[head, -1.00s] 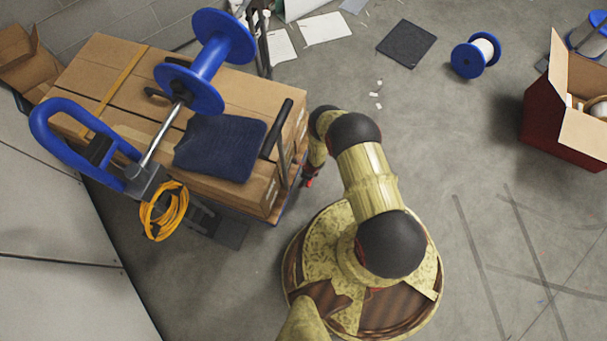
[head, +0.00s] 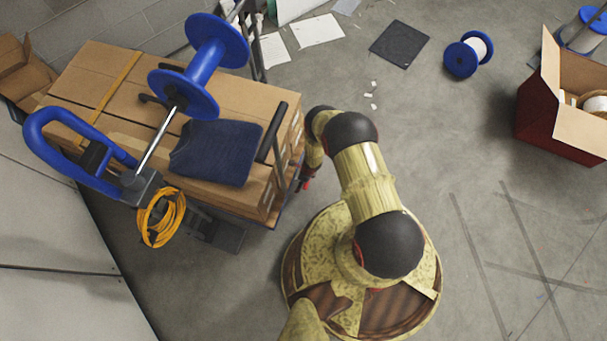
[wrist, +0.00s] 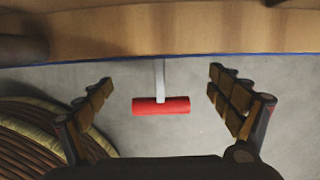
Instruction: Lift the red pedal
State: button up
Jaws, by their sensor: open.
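The red pedal (wrist: 161,106) is a short red bar on the end of a pale metal stem, low beside the loaded cart. In the wrist view it lies centred between the spread fingers of my gripper (wrist: 162,102), with a gap on both sides. The stem runs up under the cart's blue edge. In the head view a small red bit (head: 306,183) shows at the end of my arm by the cart's right side; I cannot tell whether it is the pedal. My fingers are open and hold nothing; they are mostly hidden in the head view.
The cart carries cardboard boxes (head: 85,75), a blue cloth (head: 215,152) and a blue spool (head: 205,65). A yellow cable coil (head: 162,218) hangs at its near end. A red box (head: 560,125) stands at right. The floor between is mostly clear.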

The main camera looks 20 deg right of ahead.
jog(key=v, duration=1.1)
jog(key=shift+s, duration=0.1)
dwell(0.6)
